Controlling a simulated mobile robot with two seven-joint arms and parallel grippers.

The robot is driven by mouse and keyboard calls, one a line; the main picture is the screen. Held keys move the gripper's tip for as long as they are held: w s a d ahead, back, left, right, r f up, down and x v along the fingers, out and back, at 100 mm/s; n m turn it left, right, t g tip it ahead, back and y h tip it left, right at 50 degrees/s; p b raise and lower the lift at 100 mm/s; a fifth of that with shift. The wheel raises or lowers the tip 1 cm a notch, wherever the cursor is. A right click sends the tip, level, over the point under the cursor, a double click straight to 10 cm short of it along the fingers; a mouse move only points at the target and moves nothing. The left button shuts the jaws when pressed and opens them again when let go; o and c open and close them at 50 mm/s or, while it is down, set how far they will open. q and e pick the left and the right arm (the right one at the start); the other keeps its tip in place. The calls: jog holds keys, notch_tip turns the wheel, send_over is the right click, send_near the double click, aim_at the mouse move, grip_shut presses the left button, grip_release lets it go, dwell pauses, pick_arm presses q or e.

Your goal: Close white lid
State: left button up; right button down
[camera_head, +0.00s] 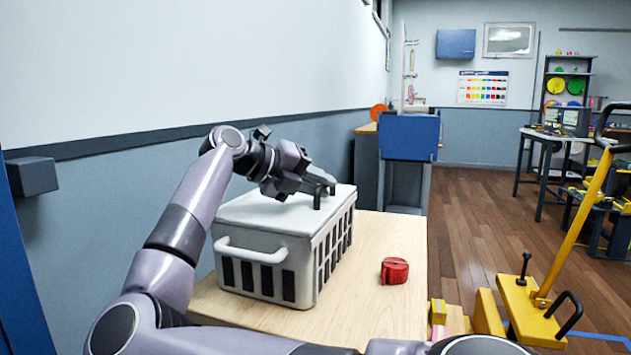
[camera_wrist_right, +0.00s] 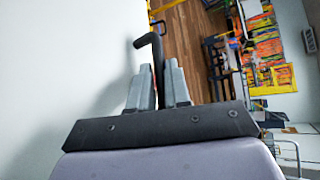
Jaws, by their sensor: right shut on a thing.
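A white basket (camera_head: 268,282) with dark slots in its sides and a white front handle stands on a light wooden table. Its white lid (camera_head: 262,212) lies over the top and looks level, with no clear gap at the rim. My right gripper (camera_head: 322,186) is above the lid's far right part. In the right wrist view, the gripper's fingers (camera_wrist_right: 158,88) are shut on a dark bent handle (camera_wrist_right: 150,42), which looks like the lid's handle. My gripper partly hides the lid and handle in the head view. My left gripper is not in view.
A small red object (camera_head: 394,271) lies on the wooden table (camera_head: 375,312), right of the basket. The wall is close on the left. A yellow cart (camera_head: 530,305) with a tall handle stands to the right. A blue cabinet (camera_head: 408,137) stands behind.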

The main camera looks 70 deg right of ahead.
aim_at(288, 209)
jog(key=shift+f, duration=0.2)
jog(key=c, duration=1.4)
grip_release()
jog(key=p+v, duration=0.1)
jog(key=v, duration=0.5)
jog(key=shift+w+a+r, duration=0.1)
jog(key=shift+a+r, duration=0.1)
jog(key=shift+r, duration=0.05)
jog(key=shift+w+a+r, duration=0.1)
jog(key=shift+w+a, duration=0.05)
jog(key=shift+a, duration=0.1)
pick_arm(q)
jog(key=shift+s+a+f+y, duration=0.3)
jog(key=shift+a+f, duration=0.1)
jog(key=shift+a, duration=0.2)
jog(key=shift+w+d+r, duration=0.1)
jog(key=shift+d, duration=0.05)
